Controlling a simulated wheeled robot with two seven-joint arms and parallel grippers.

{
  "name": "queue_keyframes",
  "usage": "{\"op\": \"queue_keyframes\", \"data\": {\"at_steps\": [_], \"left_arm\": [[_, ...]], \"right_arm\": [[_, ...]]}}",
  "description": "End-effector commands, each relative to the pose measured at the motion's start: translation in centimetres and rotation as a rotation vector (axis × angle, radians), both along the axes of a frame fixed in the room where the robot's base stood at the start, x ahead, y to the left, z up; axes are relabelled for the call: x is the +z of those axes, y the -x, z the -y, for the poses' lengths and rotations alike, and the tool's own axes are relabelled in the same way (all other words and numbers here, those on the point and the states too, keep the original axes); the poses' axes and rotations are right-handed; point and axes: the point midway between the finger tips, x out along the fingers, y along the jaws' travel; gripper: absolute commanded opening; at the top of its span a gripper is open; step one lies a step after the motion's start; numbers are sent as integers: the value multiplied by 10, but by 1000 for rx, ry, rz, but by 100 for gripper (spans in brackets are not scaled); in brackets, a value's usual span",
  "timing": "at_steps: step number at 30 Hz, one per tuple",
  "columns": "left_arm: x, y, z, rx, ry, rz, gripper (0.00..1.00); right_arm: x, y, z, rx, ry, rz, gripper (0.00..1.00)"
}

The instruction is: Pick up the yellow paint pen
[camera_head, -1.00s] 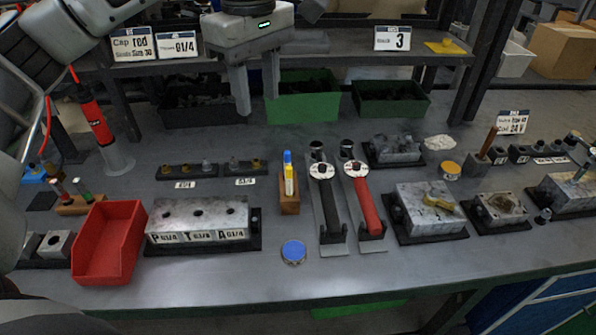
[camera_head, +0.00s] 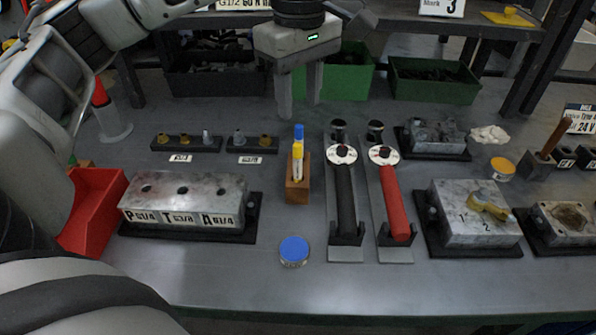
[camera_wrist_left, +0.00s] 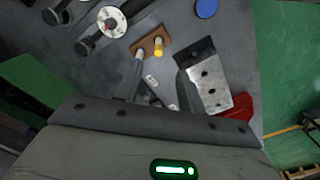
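The yellow paint pen (camera_head: 297,163) stands upright in a small wooden holder (camera_head: 298,190) on the bench. A blue-topped pen (camera_head: 299,132) stands right behind it and partly overlaps it. My left gripper (camera_head: 300,108) is open and empty, fingers pointing down, above and behind the pens, without visible contact. In the left wrist view, the yellow pen's end (camera_wrist_left: 158,46) shows in the wooden holder (camera_wrist_left: 148,42), beyond the spread fingers of my left gripper (camera_wrist_left: 160,68). My right gripper is not in view.
A valve block (camera_head: 185,200) and red bin (camera_head: 92,212) stand left. Two strap-like tools with black (camera_head: 345,200) and red (camera_head: 394,200) handles lie right. A blue-lidded tin (camera_head: 294,250) is in front. Green bins (camera_head: 435,80) stand behind, under the shelf (camera_head: 420,28).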

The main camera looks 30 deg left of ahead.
Motion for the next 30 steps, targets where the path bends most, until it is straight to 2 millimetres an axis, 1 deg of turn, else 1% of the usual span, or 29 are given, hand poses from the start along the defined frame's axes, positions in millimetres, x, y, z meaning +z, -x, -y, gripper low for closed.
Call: {"op": "queue_keyframes", "data": {"at_steps": [1, 3, 6, 9, 12, 17, 22, 25, 27, 30], "left_arm": [[-12, 1, -1, 2, -2, -5, 39], [-28, 1, -1, 0, -1, -5, 39], [-48, 1, -1, 0, -1, -4, 39], [-64, 0, -1, 1, -1, -4, 39], [-74, 0, -1, 1, -1, -1, 39], [-83, 0, -1, 1, 0, -2, 39], [-107, -1, -5, 2, -2, -4, 39], [-122, -2, -5, 2, 0, -2, 39], [-127, -2, -5, 2, 0, -2, 39], [-130, -2, -5, 2, 0, 0, 39]], "right_arm": [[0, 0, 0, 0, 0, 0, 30], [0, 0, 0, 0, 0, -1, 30], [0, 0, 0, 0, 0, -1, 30], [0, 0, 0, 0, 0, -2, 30], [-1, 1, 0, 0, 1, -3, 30], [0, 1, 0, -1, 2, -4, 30], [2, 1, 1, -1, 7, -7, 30], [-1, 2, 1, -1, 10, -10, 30], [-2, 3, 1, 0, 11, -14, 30], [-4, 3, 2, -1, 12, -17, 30]]}}
